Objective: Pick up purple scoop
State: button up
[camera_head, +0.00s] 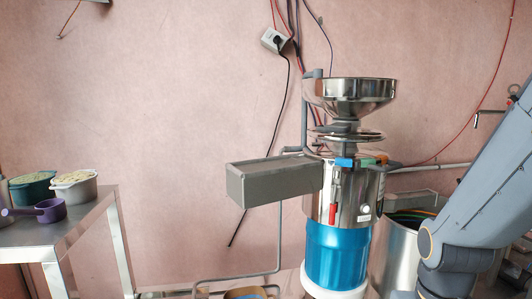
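The purple scoop (47,210) sits on the metal table (90,222) at the left of the view, with its handle pointing left. It stands in front of a light grey container (77,187) filled with pale contents. My arm shows at the right edge, far from the scoop, on the other side of the grinding machine. My gripper is not in view.
A teal container (32,190) stands on the table behind the scoop. The steel grinder (350,180) with a funnel and a blue lower section stands in the middle. Its grey trough (272,181) juts left. Floor space lies between the table and grinder.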

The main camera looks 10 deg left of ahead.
aim_at(54, 211)
jog(key=u, duration=2)
jog(key=k, duration=0.45)
jog(key=u, duration=1.25)
jog(key=i, duration=1.25)
jog(key=z, duration=0.6)
jog(key=i, duration=0.6)
jog(key=z, duration=0.75)
